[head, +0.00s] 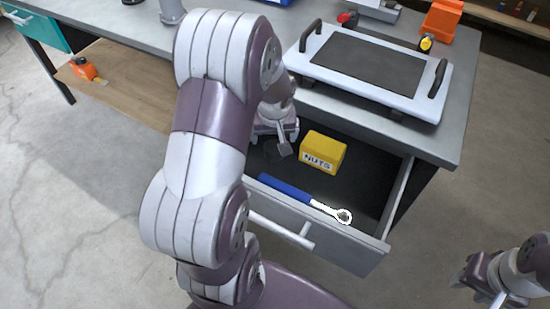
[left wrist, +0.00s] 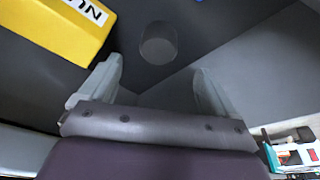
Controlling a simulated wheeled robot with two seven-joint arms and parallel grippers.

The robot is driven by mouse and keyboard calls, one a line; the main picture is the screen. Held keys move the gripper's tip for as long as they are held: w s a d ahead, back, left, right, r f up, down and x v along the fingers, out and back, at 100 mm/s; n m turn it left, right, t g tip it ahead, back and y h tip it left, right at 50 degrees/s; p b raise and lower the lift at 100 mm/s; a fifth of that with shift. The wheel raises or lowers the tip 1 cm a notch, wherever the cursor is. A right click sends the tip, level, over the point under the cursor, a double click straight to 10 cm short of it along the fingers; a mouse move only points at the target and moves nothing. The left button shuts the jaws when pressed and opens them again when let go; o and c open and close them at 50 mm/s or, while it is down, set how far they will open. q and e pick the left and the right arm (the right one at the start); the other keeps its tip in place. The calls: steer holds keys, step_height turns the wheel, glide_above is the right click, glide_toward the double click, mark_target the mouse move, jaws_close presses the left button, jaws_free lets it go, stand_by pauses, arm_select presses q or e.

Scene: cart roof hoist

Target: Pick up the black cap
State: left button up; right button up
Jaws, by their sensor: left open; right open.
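The black cap (left wrist: 158,43) shows in the left wrist view as a short dark cylinder on the dark drawer floor, near a drawer wall. My left gripper (left wrist: 158,85) is open and empty. The cap lies beyond its fingertips, roughly in line with the gap between them, and appears apart from both. In the head view my left gripper (head: 274,140) reaches down into the open drawer, left of the yellow box; I cannot make out the cap there, where my arm and gripper cover that part. My right gripper (head: 479,287) is open and empty at the lower right, away from the drawer.
The open drawer (head: 345,240) also holds a yellow box marked NUTS (head: 322,152) and a blue-handled wrench (head: 300,197). The yellow box is close to my left gripper. A white tray with black handles (head: 440,108) stands on the grey worktop (head: 455,130) above the drawer.

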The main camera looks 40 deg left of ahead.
mark_target(274, 146)
arm_select(q)
steer(key=x, duration=0.3)
steer(key=shift+b, duration=0.3)
steer(key=b+x, duration=0.2)
steer(key=x, duration=0.3)
steer(key=shift+w+f+b, duration=0.15)
steer(key=shift+f+b, duration=0.1)
steer(key=shift+b, duration=0.05)
steer(key=shift+r, duration=0.15)
steer(key=shift+c, duration=0.4)
steer(key=c, duration=1)
